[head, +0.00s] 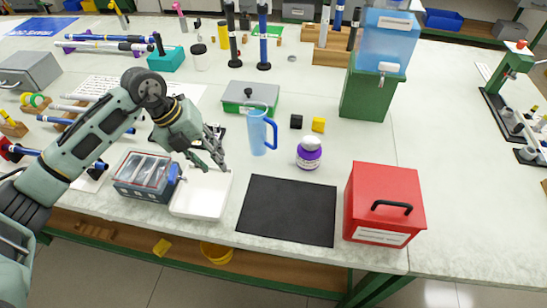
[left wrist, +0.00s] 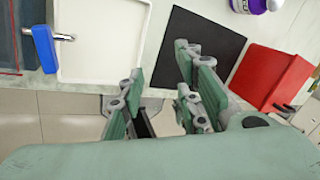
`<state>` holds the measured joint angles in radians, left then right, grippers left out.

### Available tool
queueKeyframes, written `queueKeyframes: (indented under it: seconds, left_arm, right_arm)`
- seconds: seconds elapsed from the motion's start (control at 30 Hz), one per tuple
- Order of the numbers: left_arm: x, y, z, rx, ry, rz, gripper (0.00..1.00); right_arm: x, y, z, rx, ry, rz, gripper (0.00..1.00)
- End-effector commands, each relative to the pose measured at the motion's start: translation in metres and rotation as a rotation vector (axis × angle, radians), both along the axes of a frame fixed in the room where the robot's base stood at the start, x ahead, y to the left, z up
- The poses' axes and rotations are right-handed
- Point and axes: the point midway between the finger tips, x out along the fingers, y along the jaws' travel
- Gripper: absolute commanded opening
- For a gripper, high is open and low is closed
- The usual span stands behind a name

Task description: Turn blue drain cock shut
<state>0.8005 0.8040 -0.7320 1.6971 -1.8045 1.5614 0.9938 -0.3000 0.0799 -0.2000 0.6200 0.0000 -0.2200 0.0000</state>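The blue drain cock (head: 181,173) sits on the right end of a blue-grey tank (head: 121,186) with a clear top. In the left wrist view, its blue handle (left wrist: 44,48) stands at the upper left, with a short metal spout pointing right over the white tray (left wrist: 98,72). The same tray shows in the head view (head: 198,207). My left gripper (head: 212,168) is above the tray, right of the cock and apart from it. Its fingers are spread and empty in the left wrist view (left wrist: 158,78). My right gripper is not in view.
A black mat (head: 287,210) and a red box (head: 384,200) lie to the right. The table's front edge runs close below the tray.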

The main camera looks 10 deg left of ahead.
Motion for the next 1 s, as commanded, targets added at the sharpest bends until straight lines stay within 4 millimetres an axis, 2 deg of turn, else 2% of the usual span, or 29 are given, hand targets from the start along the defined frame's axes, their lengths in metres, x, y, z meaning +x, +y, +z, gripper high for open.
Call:
queueKeyframes:
  seconds: [0.1,0.33,0.6,0.8,1.0]
  left_arm:
    - [-0.002,-0.025,0.000,-0.085,-0.011,-0.009,0.31]
    - [-0.006,-0.070,0.005,-0.245,-0.028,-0.012,0.31]
    - [-0.012,-0.121,0.021,-0.452,-0.038,0.005,0.31]
    - [-0.016,-0.148,0.035,-0.580,-0.038,0.026,0.31]
    - [-0.017,-0.160,0.043,-0.643,-0.037,0.040,0.31]
  right_arm:
    - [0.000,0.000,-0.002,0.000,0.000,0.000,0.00]
    - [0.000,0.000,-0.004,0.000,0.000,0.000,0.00]
    - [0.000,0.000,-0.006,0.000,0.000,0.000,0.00]
    - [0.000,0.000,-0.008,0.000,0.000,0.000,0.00]
    - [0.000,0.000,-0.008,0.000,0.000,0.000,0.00]
